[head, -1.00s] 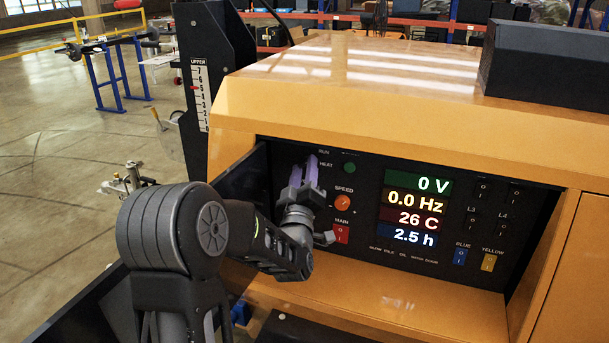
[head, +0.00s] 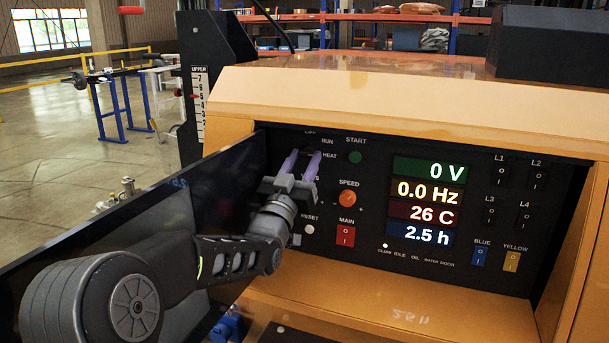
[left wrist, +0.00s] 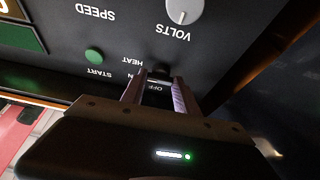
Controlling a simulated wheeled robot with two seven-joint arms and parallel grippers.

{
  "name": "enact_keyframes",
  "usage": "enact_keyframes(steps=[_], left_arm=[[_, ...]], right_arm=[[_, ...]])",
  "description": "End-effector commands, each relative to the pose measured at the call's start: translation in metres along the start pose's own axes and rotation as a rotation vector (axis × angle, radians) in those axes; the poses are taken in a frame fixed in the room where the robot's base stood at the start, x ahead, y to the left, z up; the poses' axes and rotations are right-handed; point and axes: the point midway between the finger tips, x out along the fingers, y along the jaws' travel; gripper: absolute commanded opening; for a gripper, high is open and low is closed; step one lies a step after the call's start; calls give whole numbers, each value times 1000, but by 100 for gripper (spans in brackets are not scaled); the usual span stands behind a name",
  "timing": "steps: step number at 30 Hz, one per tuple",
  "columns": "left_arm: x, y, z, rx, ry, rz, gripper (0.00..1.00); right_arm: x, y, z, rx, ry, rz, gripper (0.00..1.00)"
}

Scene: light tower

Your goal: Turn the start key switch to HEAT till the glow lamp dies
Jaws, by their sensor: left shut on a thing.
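The start key switch (left wrist: 158,76) shows as a small dark part between my left fingertips in the left wrist view, by the HEAT and OFF labels. Its exact angle is hard to read. My left gripper (head: 303,158) reaches the upper left of the black control panel (head: 325,235) and is shut on the key switch. In the head view its fingers and wrist hide the switch. The glow lamp (head: 386,245) is a small white light above the GLOW label, and it is lit. My right gripper is not in view.
A green START button (head: 355,157), an orange SPEED knob (head: 348,198) and a red MAIN switch (head: 345,236) sit right of my gripper. The VOLTS knob (left wrist: 183,11) is close by. An open dark door (head: 215,190) stands close left of my arm.

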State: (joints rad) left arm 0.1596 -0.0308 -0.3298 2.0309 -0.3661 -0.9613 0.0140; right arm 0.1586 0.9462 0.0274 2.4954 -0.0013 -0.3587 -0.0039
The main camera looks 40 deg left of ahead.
Motion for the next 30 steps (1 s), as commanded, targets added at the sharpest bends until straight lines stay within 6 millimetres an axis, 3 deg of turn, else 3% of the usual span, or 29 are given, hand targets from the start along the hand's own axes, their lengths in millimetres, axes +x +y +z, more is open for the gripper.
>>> enact_keyframes(steps=[16,17,24,30], left_arm=[[0,-1,1,38,-3,15,0],[0,-1,1,38,-3,15,38],[0,0,0,37,-2,15,58],[0,0,0,36,-2,15,58]], right_arm=[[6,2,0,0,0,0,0],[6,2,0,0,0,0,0],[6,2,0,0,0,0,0],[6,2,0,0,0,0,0]])
